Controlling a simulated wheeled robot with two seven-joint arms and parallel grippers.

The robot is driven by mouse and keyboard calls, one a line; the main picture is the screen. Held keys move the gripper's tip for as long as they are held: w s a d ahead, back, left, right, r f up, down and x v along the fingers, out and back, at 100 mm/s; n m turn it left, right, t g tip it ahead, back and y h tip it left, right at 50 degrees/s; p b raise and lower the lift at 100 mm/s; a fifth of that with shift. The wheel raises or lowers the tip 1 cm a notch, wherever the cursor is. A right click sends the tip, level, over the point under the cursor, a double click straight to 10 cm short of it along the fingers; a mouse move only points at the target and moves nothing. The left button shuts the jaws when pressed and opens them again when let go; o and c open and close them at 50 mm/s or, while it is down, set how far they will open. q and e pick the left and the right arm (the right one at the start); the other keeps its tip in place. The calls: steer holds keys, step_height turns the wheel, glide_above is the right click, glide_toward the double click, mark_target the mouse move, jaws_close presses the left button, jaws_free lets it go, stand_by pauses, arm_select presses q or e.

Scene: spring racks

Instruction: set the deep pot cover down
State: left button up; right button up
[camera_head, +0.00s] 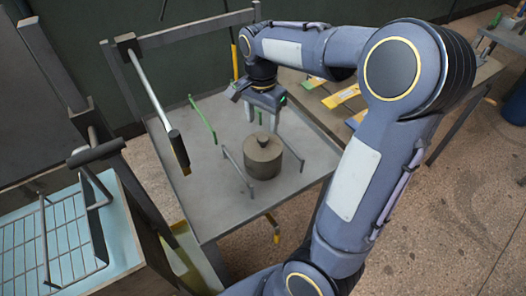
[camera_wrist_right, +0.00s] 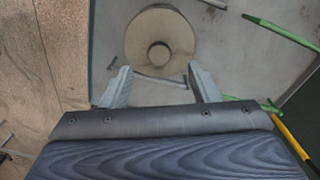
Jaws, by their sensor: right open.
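The deep pot cover (camera_head: 262,162), a grey-brown cylinder with a small round knob on top, stands upright on the grey tabletop (camera_head: 210,205). In the right wrist view the cover (camera_wrist_right: 160,52) shows from above, beyond the fingertips. My left gripper is not in view.
Thin grey rails (camera_head: 238,168) stand on the table close beside the cover. A green bar (camera_head: 203,120) rises behind them to the left. A wire rack (camera_head: 45,245) over a light blue surface is at the lower left. The front of the tabletop is clear.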

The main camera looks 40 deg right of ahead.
mark_target(263, 137)
step_height(263, 137, down, 6)
steer(key=shift+d, duration=0.15)
jaws_close()
stand_by(0.4)
